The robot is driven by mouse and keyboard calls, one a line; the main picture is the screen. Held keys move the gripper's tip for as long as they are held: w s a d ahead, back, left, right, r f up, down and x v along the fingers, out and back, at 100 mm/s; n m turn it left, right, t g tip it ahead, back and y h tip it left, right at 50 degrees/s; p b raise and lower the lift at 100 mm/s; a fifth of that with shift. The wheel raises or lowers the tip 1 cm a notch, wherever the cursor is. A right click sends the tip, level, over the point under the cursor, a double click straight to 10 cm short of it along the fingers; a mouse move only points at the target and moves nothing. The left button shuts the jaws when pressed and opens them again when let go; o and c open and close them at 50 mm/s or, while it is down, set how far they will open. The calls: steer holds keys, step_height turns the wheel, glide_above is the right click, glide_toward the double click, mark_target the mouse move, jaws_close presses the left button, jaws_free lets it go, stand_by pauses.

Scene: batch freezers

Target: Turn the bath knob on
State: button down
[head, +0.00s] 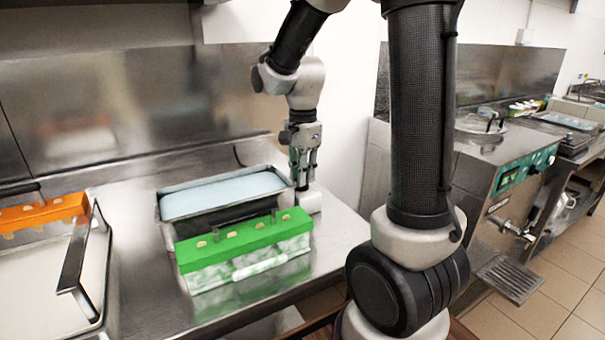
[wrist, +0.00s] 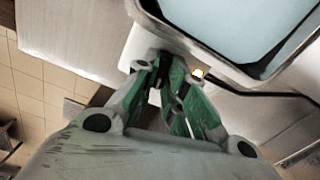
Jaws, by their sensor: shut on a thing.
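The bath is a steel tank (head: 172,233) with pale blue liquid, on the steel counter; its rim also shows at the top of the wrist view (wrist: 190,45). A white control box (head: 308,202) stands at its right end and also shows in the wrist view (wrist: 136,48). My gripper (head: 301,182) points down at this box, and its fingertips (wrist: 160,62) are close together over it in the wrist view. The jaws are shut on the bath knob, which the fingers hide.
A green-topped mould (head: 245,240) stands right in front of the bath. An orange-topped mould (head: 42,212) and a steel tray (head: 45,290) are at the left. A black cable (wrist: 250,93) runs from the box. A steel machine (head: 500,185) stands at the right across a gap.

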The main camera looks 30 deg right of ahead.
steer(key=shift+m, duration=1.1)
steer(key=c, duration=1.5)
jaws_free()
steer(key=shift+r, duration=0.1)
step_height(320, 180, up, 12)
steer(key=shift+f, duration=0.1)
